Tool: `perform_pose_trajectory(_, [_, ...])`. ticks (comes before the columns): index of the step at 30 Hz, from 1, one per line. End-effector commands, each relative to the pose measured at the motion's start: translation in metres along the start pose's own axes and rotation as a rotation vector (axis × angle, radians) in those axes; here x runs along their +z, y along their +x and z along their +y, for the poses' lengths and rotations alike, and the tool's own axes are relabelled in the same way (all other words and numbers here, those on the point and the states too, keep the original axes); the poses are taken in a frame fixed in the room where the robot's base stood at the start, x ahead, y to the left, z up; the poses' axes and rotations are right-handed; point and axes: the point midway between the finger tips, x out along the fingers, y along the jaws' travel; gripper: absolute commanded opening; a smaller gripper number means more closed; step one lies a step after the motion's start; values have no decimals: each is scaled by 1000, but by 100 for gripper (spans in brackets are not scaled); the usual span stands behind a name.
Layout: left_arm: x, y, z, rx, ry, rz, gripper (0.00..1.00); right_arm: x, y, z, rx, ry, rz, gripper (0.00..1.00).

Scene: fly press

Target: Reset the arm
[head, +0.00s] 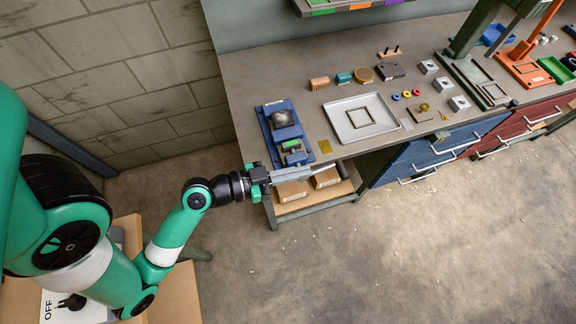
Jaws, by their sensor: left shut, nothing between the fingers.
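My left arm comes in from the left, and its left gripper (306,171) is shut and empty. It is at the left end of the workbench (240,84), in front of the front edge and near a blue vise-like fixture (285,134). I cannot tell whether it touches anything. A green press (473,40) stands on the bench toward the right, and an orange press (528,45) stands to its right. Both are cut off by the top edge of the picture. My right gripper is not in view.
A white tray (339,120) with a dark square frame lies on the bench. Small blocks, rings and metal parts lie around it. Blue drawers (425,155) and red drawers (510,128) have protruding handles. Boxes (290,190) sit on a low shelf. The floor at right is clear.

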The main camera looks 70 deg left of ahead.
Motion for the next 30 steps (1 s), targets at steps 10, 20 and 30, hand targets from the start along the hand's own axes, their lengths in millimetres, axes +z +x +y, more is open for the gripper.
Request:
perform_pose_trajectory(10, [-3, -26, 0, 1, 1, 1, 0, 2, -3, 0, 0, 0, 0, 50])
perform_pose_trajectory(20, [-3, -25, 1, 3, 1, 1, 0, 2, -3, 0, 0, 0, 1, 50])
perform_pose_trajectory(30, [-138, 39, 48, 215, 327, 316, 0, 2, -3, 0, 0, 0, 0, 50])
